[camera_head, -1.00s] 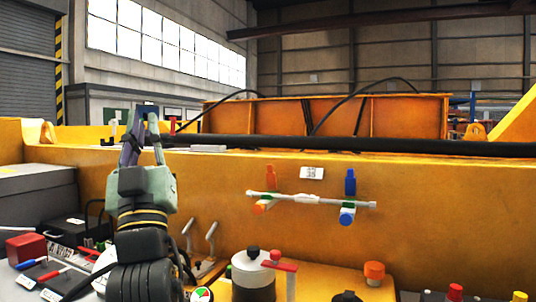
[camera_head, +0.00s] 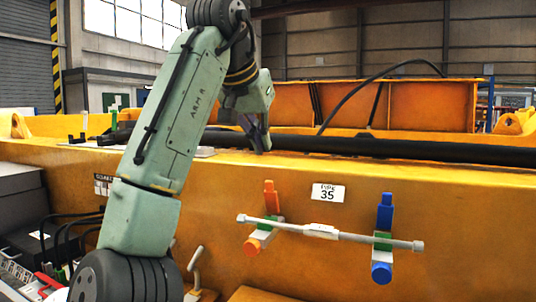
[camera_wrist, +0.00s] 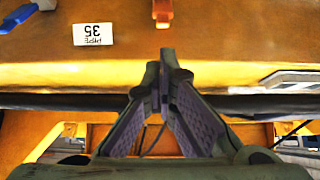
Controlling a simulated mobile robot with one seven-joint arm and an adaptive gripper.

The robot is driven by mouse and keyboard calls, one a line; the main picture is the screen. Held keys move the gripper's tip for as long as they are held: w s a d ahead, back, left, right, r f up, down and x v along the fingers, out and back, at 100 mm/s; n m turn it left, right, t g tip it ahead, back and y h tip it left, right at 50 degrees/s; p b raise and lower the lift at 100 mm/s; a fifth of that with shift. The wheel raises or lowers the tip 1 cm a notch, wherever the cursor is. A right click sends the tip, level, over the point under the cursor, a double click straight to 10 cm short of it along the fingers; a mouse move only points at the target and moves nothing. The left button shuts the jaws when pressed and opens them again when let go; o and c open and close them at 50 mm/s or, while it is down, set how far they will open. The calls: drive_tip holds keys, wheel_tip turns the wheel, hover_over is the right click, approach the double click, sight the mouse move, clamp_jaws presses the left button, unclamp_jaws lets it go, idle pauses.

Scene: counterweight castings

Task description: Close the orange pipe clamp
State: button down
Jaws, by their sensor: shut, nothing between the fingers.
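The orange pipe clamp (camera_head: 271,197) is on the front face of the yellow casting, with its orange arm upright above the pipe and an orange knob below. The grey pipe (camera_head: 330,232) crosses its green and white middle. In the wrist view, only an orange part (camera_wrist: 162,12) of the clamp shows at the top edge. My gripper (camera_head: 264,148) is at the casting's top edge, above and apart from the clamp. In the wrist view, its fingertips (camera_wrist: 160,68) meet with nothing between them.
A blue clamp (camera_head: 385,212) holds the same position on the pipe's right, its arm also upright. A label reading 35 (camera_head: 328,193) is between the clamps. A black hose (camera_head: 420,150) runs along the casting's top.

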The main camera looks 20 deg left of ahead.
drive_tip(key=p, duration=0.2)
hover_over(271, 197)
drive_tip(key=w, duration=0.1)
wheel_tip(271, 197, down, 7)
drive_tip(key=shift+d+f, duration=0.1)
drive_tip(key=shift+f, duration=0.05)
drive_tip(key=shift+b, duration=0.35)
drive_tip(key=shift+f, duration=0.15)
